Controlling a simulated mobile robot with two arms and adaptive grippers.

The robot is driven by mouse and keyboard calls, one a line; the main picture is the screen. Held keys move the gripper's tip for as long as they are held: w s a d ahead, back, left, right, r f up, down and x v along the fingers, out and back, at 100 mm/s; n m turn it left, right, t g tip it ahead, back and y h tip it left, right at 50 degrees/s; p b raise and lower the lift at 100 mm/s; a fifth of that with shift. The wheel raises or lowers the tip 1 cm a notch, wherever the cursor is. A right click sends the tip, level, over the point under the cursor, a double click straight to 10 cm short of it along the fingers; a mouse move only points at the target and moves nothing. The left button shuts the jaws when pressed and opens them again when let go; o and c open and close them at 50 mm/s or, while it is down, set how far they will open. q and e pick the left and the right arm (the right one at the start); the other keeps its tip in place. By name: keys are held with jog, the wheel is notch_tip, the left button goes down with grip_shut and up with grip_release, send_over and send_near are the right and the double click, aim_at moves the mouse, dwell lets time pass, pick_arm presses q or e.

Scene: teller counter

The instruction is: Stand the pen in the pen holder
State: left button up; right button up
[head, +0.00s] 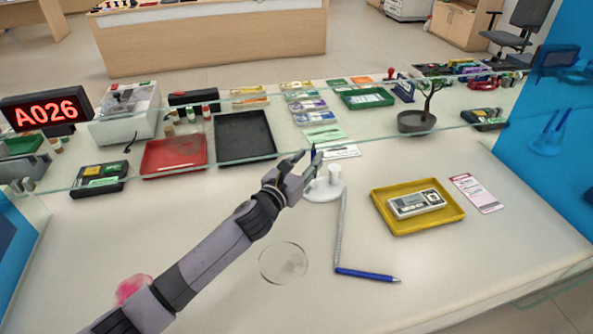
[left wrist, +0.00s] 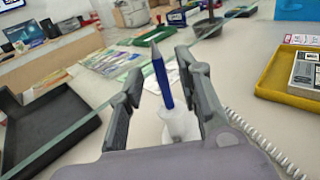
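A blue pen (left wrist: 161,82) stands nearly upright, with its pale pointed end up, between the fingers of my left gripper (left wrist: 160,88). Its lower end meets the mouth of the white pen holder (left wrist: 180,124); how deep it sits is hidden. The fingers are apart, with visible gaps on both sides of the pen. In the head view my left gripper (head: 305,164) is at the white holder (head: 334,186), partly covering it. A second blue pen (head: 368,275) lies on the counter, joined to a grey coiled cord (head: 341,230) running from the holder. My right gripper is out of view.
A yellow tray (head: 384,222) with a banknote bundle lies right of the holder. A clear round disc (head: 283,263) lies in front. A glass screen edge (head: 240,164) runs behind; red (head: 175,171) and black (head: 220,160) trays lie beyond. The front right counter is clear.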

pick_arm(q)
jog(key=v, duration=1.1)
jog(key=shift+s, duration=0.1)
dwell(0.4)
